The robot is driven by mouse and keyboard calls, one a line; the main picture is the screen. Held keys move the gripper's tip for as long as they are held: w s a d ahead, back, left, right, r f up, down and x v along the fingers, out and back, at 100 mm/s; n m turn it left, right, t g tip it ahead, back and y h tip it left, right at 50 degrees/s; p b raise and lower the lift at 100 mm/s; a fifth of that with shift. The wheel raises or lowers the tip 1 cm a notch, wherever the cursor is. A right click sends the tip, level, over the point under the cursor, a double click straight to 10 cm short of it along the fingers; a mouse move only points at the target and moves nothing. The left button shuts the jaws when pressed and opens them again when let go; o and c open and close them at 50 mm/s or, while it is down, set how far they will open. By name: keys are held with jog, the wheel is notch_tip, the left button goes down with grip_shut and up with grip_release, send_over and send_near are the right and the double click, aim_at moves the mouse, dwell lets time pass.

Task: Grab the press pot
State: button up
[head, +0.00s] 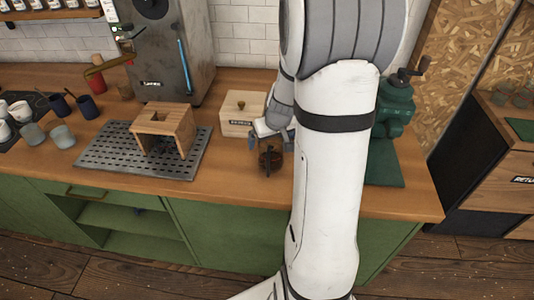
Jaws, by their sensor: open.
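The press pot (270,158), small, dark and brownish with a handle on its near side, stands on the wooden counter near its front edge. My gripper (268,133) is open, right at the top of the pot, coming from the right and behind. The fingers and my arm hide the pot's upper part and some of its right side. I cannot tell whether the fingers touch it or are around it.
A light wooden box (238,127) with a knob stands just behind left. A wooden stand (163,128) sits on a perforated metal tray (112,160). A green grinder (396,108) is to the right behind my arm. Several cups (62,137) stand far left.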

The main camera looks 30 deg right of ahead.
jog(key=shift+w+f, duration=0.15)
jog(key=shift+f, duration=0.2)
jog(key=c, duration=1.7)
jog(key=shift+r, duration=0.1)
jog(key=shift+c, duration=0.2)
